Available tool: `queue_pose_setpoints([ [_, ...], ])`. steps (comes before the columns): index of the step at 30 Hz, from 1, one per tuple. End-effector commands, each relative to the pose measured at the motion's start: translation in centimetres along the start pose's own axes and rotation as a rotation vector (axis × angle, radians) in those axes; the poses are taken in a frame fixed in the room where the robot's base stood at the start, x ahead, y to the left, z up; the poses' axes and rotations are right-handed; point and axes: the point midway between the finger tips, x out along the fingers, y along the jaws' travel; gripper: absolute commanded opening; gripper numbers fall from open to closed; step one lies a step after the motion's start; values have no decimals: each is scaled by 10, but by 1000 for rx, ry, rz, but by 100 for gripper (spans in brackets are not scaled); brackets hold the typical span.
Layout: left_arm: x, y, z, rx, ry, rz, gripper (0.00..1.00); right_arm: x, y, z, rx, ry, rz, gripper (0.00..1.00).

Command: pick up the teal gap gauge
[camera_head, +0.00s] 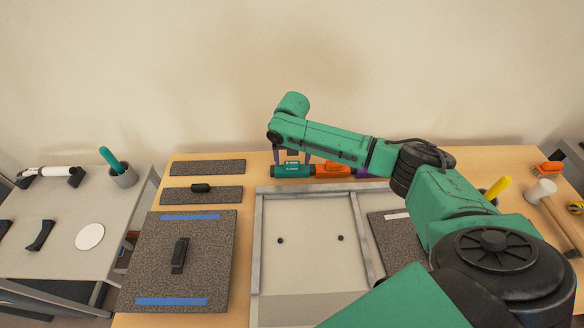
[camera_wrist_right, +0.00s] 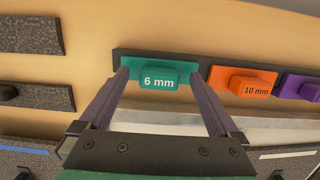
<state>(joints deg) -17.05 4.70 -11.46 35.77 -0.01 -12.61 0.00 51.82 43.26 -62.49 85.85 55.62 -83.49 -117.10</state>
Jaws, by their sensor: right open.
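The teal gap gauge (camera_head: 291,170), a flat block with a raised tab marked "6 mm", lies at the back of the wooden table. It also shows in the right wrist view (camera_wrist_right: 158,69), in a dark holder strip. My right gripper (camera_head: 292,157) is open above it, pointing down. In the right wrist view its two fingertips (camera_wrist_right: 160,74) appear at the gauge's left and right ends. I cannot tell whether they touch it. My left gripper is not in view.
An orange 10 mm gauge (camera_wrist_right: 242,82) and a purple gauge (camera_wrist_right: 298,88) sit right of the teal one. A metal frame (camera_head: 258,235) lies in front. Dark speckled tiles (camera_head: 215,258) lie to the left. A mallet (camera_head: 542,190) and a yellow handle (camera_head: 498,187) are at right.

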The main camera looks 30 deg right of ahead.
Motion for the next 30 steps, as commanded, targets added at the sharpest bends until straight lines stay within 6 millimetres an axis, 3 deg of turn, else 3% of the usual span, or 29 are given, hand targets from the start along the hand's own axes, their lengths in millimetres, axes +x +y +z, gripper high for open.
queue_pose_setpoints([
  [1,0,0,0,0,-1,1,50,0,0,0,0,0,0,98],
  [6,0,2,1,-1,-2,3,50,0,0,0,1,0,0,32],
  [9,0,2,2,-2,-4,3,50,-1,0,0,1,0,1,0],
  [20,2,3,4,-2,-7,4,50,-12,0,3,2,-2,2,0],
  [25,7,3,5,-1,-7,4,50,-47,1,9,2,-4,4,0],
  [30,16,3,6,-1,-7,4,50,-111,1,18,1,-6,7,0],
])
